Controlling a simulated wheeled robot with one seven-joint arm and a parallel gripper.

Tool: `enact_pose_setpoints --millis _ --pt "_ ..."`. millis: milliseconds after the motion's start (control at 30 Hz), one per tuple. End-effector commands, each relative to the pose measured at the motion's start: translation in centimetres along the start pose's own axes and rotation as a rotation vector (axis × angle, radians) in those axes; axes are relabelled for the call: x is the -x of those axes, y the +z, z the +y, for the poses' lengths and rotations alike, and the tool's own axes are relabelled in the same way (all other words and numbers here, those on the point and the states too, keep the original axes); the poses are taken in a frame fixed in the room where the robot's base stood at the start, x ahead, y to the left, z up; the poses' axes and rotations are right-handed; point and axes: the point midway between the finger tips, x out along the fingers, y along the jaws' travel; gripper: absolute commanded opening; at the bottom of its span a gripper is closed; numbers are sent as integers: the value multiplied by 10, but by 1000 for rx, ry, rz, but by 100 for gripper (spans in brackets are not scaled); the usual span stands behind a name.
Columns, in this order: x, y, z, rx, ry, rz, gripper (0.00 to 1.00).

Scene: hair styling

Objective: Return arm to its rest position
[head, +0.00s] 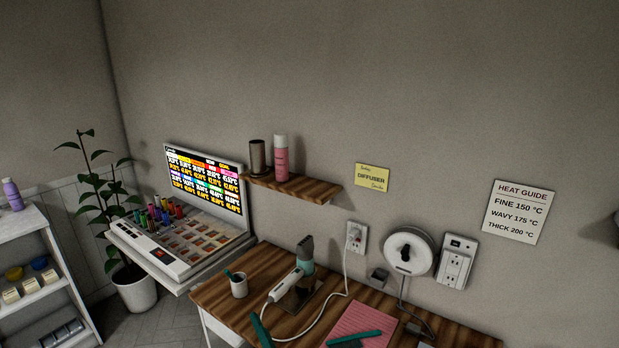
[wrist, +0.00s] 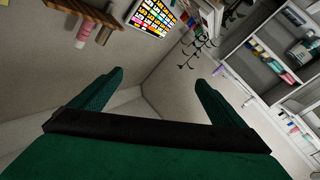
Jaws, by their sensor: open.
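My gripper (wrist: 159,79) shows in the wrist view as a green body with a black crossbar and two green fingers standing wide apart. Nothing is between the fingers. Beyond them are bare walls and a corner, with no surface touching them. In the head view I cannot make out my gripper for certain. Two teal pieces show at its bottom edge, one by the table's front and one over a pink sheet (head: 358,318); I cannot tell what they are.
The wooden table (head: 236,296) holds a cup (head: 239,286) and a white corded tool (head: 287,286) beside a teal-ended piece (head: 305,254). A wall shelf (head: 303,189) carries a pink bottle (head: 281,158). A lit screen (head: 205,181), plant (head: 100,190) and white rack (head: 35,240) stand left.

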Motion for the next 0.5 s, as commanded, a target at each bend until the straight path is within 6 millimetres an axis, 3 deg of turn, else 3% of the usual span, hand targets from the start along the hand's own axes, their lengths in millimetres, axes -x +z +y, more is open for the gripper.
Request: enact_pose_setpoints --millis 267,500 --pt "55 56 -29 -311 178 -129 94" --pt "125 101 -60 -487 310 -244 94"
